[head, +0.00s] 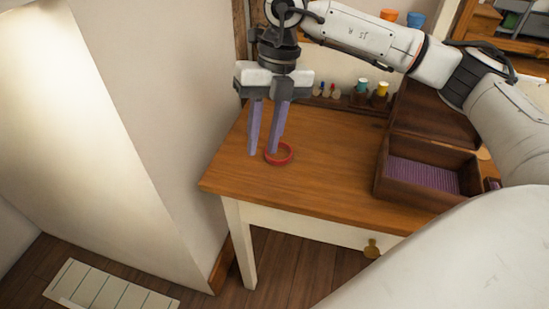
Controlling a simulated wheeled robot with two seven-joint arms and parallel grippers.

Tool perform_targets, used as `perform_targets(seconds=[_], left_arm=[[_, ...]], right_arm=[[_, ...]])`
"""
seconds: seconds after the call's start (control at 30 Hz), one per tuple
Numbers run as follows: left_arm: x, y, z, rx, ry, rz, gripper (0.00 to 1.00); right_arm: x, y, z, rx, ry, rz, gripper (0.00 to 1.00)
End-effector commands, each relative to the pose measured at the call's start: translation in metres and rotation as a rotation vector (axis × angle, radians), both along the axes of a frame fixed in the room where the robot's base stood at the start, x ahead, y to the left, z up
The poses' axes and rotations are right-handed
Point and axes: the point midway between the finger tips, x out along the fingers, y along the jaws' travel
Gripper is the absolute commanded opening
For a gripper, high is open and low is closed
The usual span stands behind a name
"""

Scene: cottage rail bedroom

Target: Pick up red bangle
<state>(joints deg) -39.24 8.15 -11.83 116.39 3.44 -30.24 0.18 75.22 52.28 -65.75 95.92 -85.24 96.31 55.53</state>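The red bangle (286,160) lies flat on the brown wooden table top, near the table's left end. My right gripper (263,152) points down over the bangle, its two purple fingers apart with a gap between them. One fingertip overlaps the bangle's left side in the picture; the other is just left of it. I cannot tell whether the fingers touch the bangle or the table. My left gripper is not in the head view.
An open wooden box (385,185) with a purple striped lining stands on the table's right part. Small bottles (381,91) stand at the back edge against the wall. A wall is close on the left. The table front is clear.

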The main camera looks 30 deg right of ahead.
Motion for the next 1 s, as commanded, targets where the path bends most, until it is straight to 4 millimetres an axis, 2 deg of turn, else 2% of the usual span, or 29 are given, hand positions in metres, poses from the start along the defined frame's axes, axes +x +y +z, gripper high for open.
perform_targets(seconds=[0.03, 0.1, 0.23, 0.5, 0.73, 1.0], left_arm=[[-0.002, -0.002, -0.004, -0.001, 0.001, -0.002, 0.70], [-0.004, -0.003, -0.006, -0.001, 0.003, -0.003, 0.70], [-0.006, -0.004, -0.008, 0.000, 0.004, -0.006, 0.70], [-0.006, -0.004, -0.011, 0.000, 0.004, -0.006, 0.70], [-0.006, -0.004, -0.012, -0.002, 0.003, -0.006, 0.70], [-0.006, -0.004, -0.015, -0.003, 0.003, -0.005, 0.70]], right_arm=[[0.006, -0.026, 0.010, -0.078, -0.018, -0.052, 0.25], [0.008, -0.054, 0.021, -0.161, -0.026, -0.109, 0.25], [0.009, -0.080, 0.029, -0.240, -0.032, -0.170, 0.25], [0.009, -0.083, -0.007, -0.250, -0.032, -0.177, 0.25], [0.011, -0.083, -0.025, -0.247, -0.034, -0.176, 0.25], [0.016, -0.085, -0.063, -0.247, -0.034, -0.175, 0.25]])
